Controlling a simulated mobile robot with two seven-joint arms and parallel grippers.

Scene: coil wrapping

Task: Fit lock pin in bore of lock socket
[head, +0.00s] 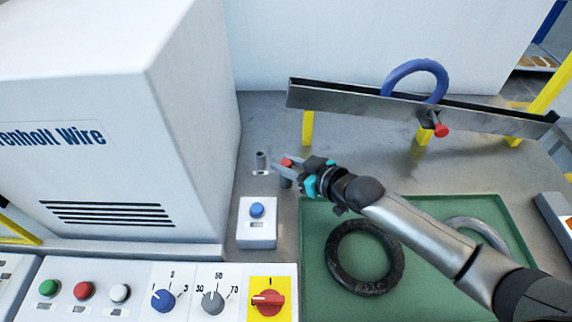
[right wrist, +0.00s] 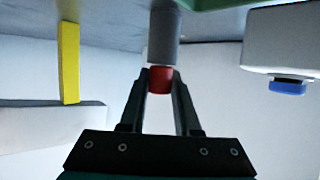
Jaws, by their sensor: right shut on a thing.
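The lock pin has a red head (head: 287,162) and a grey shaft. The lock socket (head: 261,160), a short grey upright post, stands just left of the gripper, apart from the pin. Its bore is too small to make out. My left gripper does not show.
A button box (head: 256,232) with a blue button stands near the socket. A green tray (head: 310,245) holds a black coil (head: 340,240) and a grey one. A metal rail (head: 345,97) on yellow legs carries a blue coil (head: 400,70). A white machine (head: 100,180) stands left.

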